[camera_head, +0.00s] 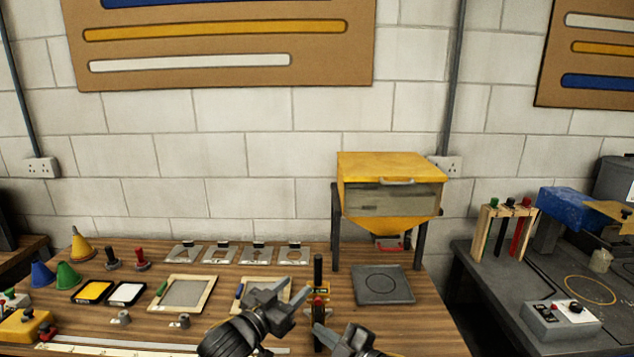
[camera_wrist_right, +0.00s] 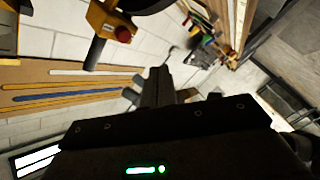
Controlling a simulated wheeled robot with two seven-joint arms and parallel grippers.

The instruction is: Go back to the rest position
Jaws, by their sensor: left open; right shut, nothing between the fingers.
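My left gripper (camera_head: 294,293) is in the lower middle of the head view, over the front of the wooden bench (camera_head: 226,311). Its fingers are apart and nothing is between them. My right gripper (camera_head: 319,330) is lower and to the right, at the bottom edge of the head view. Its fingers are shut and empty. It also shows dark in the right wrist view (camera_wrist_right: 156,76). A dark upright post with a red part (camera_head: 318,270) stands between the two grippers in the picture; whether either touches it I cannot tell.
A yellow hopper box (camera_head: 388,168) stands at the back right of the bench, with a grey square plate (camera_head: 382,285) in front. Framed screens (camera_head: 184,294), ink pads and coloured cones (camera_head: 81,244) lie left. A dark table (camera_head: 480,291) with a control box (camera_head: 560,318) stands right, beyond a gap.

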